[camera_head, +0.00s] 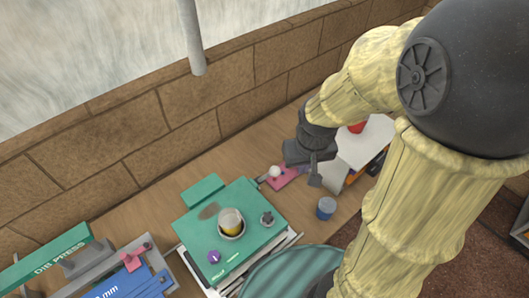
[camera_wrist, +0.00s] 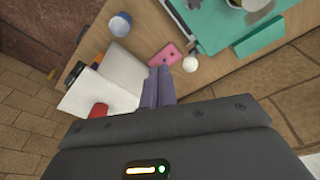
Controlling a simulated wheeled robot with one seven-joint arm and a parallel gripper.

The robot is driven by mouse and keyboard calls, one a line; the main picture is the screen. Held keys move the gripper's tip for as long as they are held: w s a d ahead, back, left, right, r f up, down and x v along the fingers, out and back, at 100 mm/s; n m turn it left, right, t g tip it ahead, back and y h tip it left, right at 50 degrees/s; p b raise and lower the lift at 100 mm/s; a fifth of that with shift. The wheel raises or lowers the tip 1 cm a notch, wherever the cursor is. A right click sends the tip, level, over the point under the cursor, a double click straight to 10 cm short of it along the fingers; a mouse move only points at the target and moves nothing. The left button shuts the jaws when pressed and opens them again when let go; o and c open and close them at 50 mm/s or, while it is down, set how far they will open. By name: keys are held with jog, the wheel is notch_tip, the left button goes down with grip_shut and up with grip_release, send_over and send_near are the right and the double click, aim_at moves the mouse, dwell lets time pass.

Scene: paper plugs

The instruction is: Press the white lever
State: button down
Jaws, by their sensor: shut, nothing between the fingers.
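The white lever shows as a round white knob (camera_head: 275,172) on a short arm at the far right corner of the green machine (camera_head: 262,205). In the wrist view the white knob (camera_wrist: 190,64) is just right of my fingertips, with the green machine (camera_wrist: 208,30) beyond it. My gripper (camera_head: 315,180) is shut and empty, pointing down to the right of the knob. In the wrist view my gripper (camera_wrist: 160,72) shows its two fingers together. A visible gap separates the fingers from the knob. Their height above the table is hard to tell.
A pink plate (camera_wrist: 165,55) lies beside the knob. White boxes or sheets (camera_wrist: 122,72) and a red object (camera_wrist: 98,110) are close to my gripper. A brick wall (camera_head: 130,165) runs behind the table.

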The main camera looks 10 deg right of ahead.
jog(key=w+a+n+g+h, duration=0.3)
jog(key=w+a+n, duration=0.4)
jog(key=w+a, duration=0.7)
jog(key=shift+f+n+g+p, duration=0.15)
jog(key=shift+n+g+p, duration=0.15)
jog(key=shift+g+p, duration=0.1)
jog(key=p, duration=0.6)
send_over(264, 176)
notch_tip(264, 176, down, 11)
jog(key=shift+s+f+b, duration=0.1)
jog(key=shift+f+b, duration=0.1)
jog(key=shift+b, duration=0.1)
jog(key=shift+s+f+b, duration=0.1)
jog(key=shift+f+b, duration=0.05)
jog(key=shift+b, duration=0.4)
